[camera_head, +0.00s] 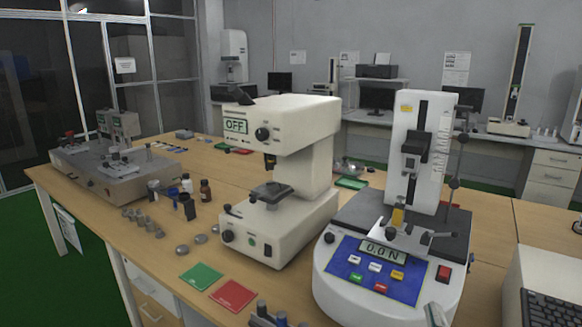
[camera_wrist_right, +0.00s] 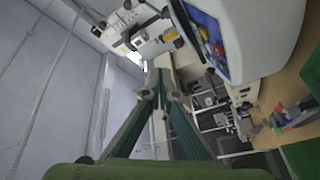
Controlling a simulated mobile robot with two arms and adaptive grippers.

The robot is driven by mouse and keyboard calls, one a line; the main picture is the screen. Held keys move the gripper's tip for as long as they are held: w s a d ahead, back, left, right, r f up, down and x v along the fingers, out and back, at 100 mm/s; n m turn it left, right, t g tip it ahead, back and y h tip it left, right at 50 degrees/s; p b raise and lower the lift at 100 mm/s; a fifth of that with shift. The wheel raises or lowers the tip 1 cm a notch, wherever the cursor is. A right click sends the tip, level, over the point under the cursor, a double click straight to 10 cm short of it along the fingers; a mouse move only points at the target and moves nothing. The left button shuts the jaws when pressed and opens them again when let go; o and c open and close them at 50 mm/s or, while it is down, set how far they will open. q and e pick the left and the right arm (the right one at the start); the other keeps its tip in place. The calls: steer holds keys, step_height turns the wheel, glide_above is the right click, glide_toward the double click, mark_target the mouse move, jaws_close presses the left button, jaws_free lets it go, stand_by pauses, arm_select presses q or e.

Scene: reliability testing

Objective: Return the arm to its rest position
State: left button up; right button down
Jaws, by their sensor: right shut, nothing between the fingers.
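My right gripper (camera_head: 436,314) shows only as a small tip at the bottom edge of the head view, in front of the force tester (camera_head: 330,282) with its "0.0 N" display. In the right wrist view the gripper's fingers (camera_wrist_right: 163,88) come together at their tips, with nothing between them. The tester also shows in the wrist view (camera_wrist_right: 228,50), above and right of the fingers, apart from them. The rest of the right arm is hidden from the head view. My left gripper is in neither view.
A white hardness tester (camera_head: 300,112) reading "OFF" stands in the middle of the wooden table. Green (camera_head: 200,276) and red (camera_head: 233,295) cards lie before it. Small bottles and metal samples stand to its left. A keyboard (camera_head: 548,308) is at the lower right.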

steer(key=s+f+m+g, duration=0.1)
steer(key=s+f+g, duration=0.1)
steer(key=f, duration=0.4)
steer(key=s+f+m+g+y, duration=0.1)
steer(key=s+f+m+g, duration=0.1)
steer(key=f, duration=0.4)
steer(key=s+a+f+m+g, duration=0.1)
steer(key=s+f+m+g, duration=0.1)
steer(key=f, duration=0.4)
steer(key=shift+s+f+g, duration=0.1)
steer(key=shift+s+g, duration=0.75)
steer(key=shift+g, duration=0.55)
steer(key=s+a+f+m+g+y, duration=0.3)
steer(key=s+f+g, duration=0.5)
steer(key=s, duration=0.6)
step_height(320, 180, down, 26)
steer(key=s+a+f+n, duration=0.1)
steer(key=s+a, duration=0.1)
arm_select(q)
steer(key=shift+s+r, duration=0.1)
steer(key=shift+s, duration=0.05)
arm_select(e)
steer(key=s+d+f+g, duration=0.1)
steer(key=s+d+f, duration=0.2)
steer(key=s+f, duration=1.3)
steer(key=shift+s+d+g+h, duration=0.2)
steer(key=shift+s+g+h, duration=0.1)
steer(key=shift+s, duration=0.45)
steer(key=shift+f, duration=0.1)
